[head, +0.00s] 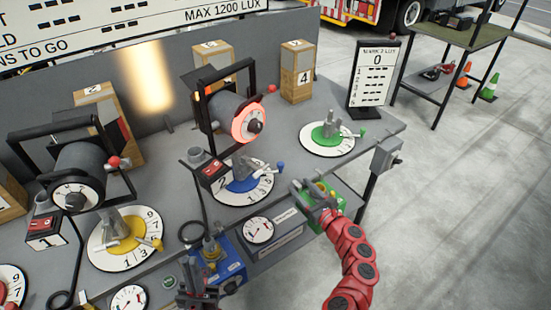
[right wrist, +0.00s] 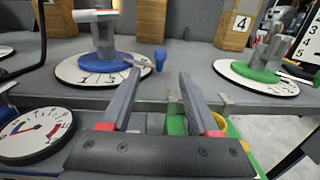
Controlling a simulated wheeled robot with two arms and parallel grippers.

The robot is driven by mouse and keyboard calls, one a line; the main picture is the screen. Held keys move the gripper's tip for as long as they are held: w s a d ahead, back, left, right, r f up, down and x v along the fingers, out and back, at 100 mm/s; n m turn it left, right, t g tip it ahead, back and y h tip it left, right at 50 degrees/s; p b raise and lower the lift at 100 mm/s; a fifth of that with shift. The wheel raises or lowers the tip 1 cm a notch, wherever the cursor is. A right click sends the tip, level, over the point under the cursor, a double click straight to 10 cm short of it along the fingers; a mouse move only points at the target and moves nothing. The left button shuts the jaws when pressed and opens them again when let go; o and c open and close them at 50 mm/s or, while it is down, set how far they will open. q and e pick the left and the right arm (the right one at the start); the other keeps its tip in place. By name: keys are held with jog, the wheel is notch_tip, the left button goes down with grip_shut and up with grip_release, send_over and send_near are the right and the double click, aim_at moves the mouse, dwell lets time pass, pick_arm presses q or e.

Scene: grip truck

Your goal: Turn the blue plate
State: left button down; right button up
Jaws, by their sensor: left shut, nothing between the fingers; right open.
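The blue plate (head: 235,185) is a round blue disc on a white numbered dial, with a grey post on top and a small blue knob (head: 280,168) at its right edge. In the right wrist view the blue plate (right wrist: 92,66) is ahead to the left, and its blue knob (right wrist: 160,56) shows just beyond the fingertips. My right gripper (head: 318,196), on the red arm, is open and empty, in front and to the right of the dial. Its two fingers (right wrist: 157,78) point toward the knob, apart from it. My left gripper (head: 200,290) is shut and empty at the bottom edge, near a blue box.
A lamp (head: 225,108) stands behind the blue plate. Dials with a green plate (head: 318,133) and a yellow plate (head: 113,228) flank it. A gauge (head: 259,231), a blue box (head: 226,268) and a green box (head: 318,220) line the front edge.

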jog(key=b, duration=0.3)
send_near(279, 162)
jog(key=w+a, duration=0.1)
jog(key=w+a+f, duration=0.1)
jog(key=w, duration=0.1)
jog(key=shift+w+f, duration=0.2)
jog(key=shift+f, duration=0.05)
jog(key=b+x, duration=0.5)
jog(key=x, duration=0.2)
jog(key=shift+f+b, duration=0.1)
jog(key=shift+b, duration=0.25)
jog(key=shift+w+a+r+b, duration=0.3)
jog(key=shift+w+r+b, duration=0.05)
jog(key=shift+w, duration=0.3)
grip_shut()
